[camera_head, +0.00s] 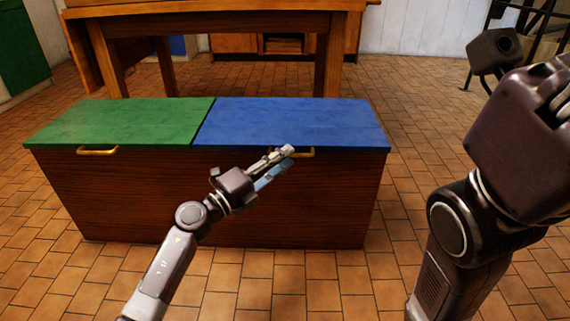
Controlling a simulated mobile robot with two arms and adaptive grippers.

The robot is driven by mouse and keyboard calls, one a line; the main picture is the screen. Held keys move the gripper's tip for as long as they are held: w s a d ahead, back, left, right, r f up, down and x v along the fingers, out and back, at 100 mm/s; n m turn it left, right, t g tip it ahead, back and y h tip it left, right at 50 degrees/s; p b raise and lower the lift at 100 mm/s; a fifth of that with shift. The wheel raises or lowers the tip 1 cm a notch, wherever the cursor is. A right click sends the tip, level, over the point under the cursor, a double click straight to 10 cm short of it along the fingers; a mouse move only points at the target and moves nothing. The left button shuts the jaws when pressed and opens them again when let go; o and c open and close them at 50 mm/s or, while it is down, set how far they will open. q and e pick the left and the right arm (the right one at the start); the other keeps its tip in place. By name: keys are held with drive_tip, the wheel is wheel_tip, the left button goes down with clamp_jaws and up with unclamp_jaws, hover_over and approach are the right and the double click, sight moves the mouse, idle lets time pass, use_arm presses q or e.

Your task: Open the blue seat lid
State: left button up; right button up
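The blue seat lid (292,121) lies flat and closed on the right half of a dark wooden bench box (120,195). A brass handle (304,154) sits at its front edge. My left gripper (289,157) is at the left part of this handle, its fingers overlapping it. I cannot tell whether the fingers touch or grip the handle. My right arm rises at the right side of the view, and its gripper fingers are not clearly in view.
A green lid (125,121) with its own brass handle (98,151) covers the left half of the bench, also closed. A wooden table (215,25) stands behind the bench. The tiled floor (300,285) in front and to the right is clear.

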use_arm(q)
drive_tip(key=shift+w+d+r, duration=0.1)
drive_tip(key=shift+w+d, duration=0.2)
drive_tip(key=shift+c, duration=0.6)
clamp_jaws()
